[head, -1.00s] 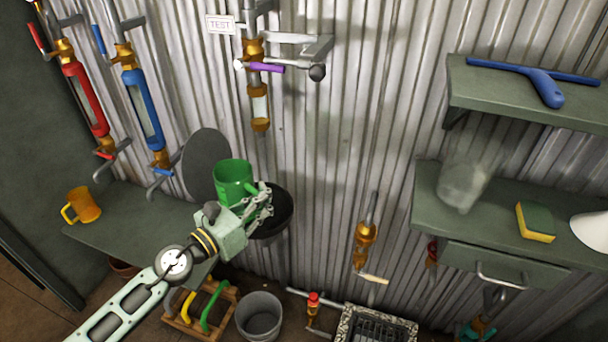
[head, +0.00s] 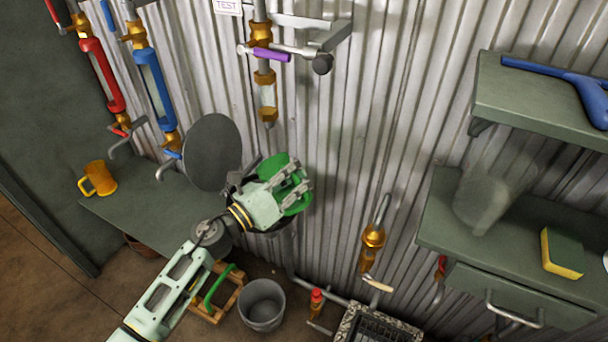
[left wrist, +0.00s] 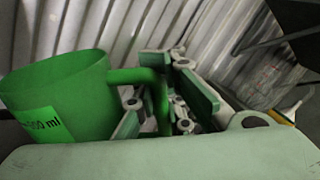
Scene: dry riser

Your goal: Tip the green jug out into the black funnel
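The green jug (head: 296,203) is tilted over in the head view, partly covered by my left gripper (head: 288,188). In the left wrist view the jug (left wrist: 62,92) shows its open rim and a label ending in "00 ml". My left gripper (left wrist: 160,105) is shut on the jug's handle. The black funnel (head: 274,232) is directly below the jug and gripper in the head view, mostly hidden, with only a dark edge showing. No stream of liquid can be made out. My right gripper is not in view.
A dark round disc (head: 212,153) stands close left of the gripper. An orange mug (head: 98,178) sits on the left shelf (head: 150,215). A grey bucket (head: 262,304) stands on the floor. A pipe with a purple lever (head: 271,55) hangs above.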

